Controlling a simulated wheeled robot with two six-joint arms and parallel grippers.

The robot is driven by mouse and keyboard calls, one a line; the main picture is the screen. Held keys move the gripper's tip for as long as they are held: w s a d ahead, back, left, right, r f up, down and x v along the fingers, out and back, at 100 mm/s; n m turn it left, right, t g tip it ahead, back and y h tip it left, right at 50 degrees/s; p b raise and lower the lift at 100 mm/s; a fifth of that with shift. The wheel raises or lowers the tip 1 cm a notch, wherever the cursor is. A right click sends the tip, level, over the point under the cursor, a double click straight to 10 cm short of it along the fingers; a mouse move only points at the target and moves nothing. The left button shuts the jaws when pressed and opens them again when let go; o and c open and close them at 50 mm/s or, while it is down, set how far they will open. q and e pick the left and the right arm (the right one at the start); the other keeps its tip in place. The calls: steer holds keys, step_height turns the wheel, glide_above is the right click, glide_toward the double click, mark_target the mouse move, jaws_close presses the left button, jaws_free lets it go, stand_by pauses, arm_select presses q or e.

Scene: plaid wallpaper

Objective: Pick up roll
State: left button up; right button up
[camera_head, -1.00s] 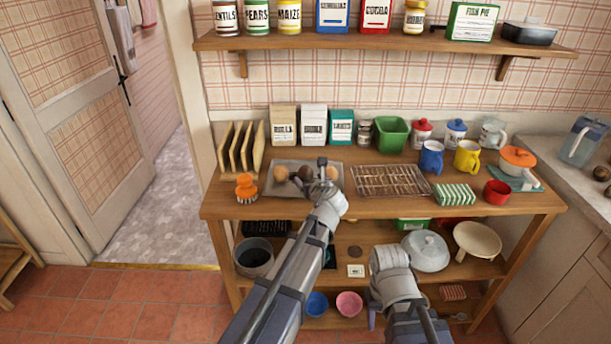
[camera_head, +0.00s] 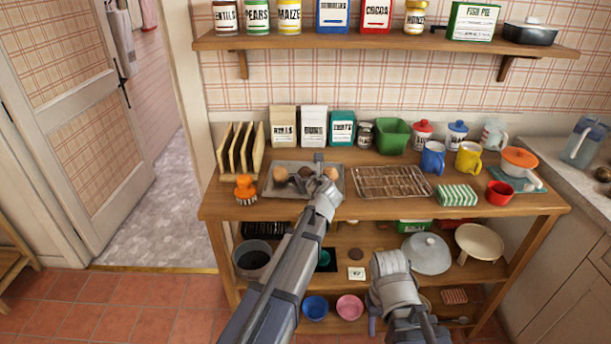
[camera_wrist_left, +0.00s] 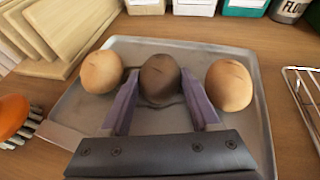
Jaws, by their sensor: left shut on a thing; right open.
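Three rolls sit in a row over a grey metal tray (camera_head: 280,191) on the wooden table. In the left wrist view the middle roll (camera_wrist_left: 160,76) is dark brown. The left roll (camera_wrist_left: 101,72) and right roll (camera_wrist_left: 229,85) are lighter tan. My left gripper (camera_wrist_left: 160,98) is shut on the dark middle roll, with one purple finger on each side. Whether that roll touches the tray is hard to tell. In the head view my left arm partly hides the rolls. My right gripper (camera_head: 373,322) is low in front of the table, mostly hidden by its wrist; it is open.
Wooden boards in a rack (camera_head: 240,150) and an orange brush (camera_head: 245,190) stand left of the tray. A wire cooling rack (camera_head: 392,182) lies to its right. Boxes, a green tub (camera_head: 393,136) and mugs line the back. A shelf (camera_head: 380,42) hangs above.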

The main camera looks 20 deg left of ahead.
mark_target(307, 173)
arm_select(q)
steer(key=c, duration=0.4)
steer(key=shift+r, duration=0.15)
step_height(307, 173, up, 10)
steer(key=p, duration=1)
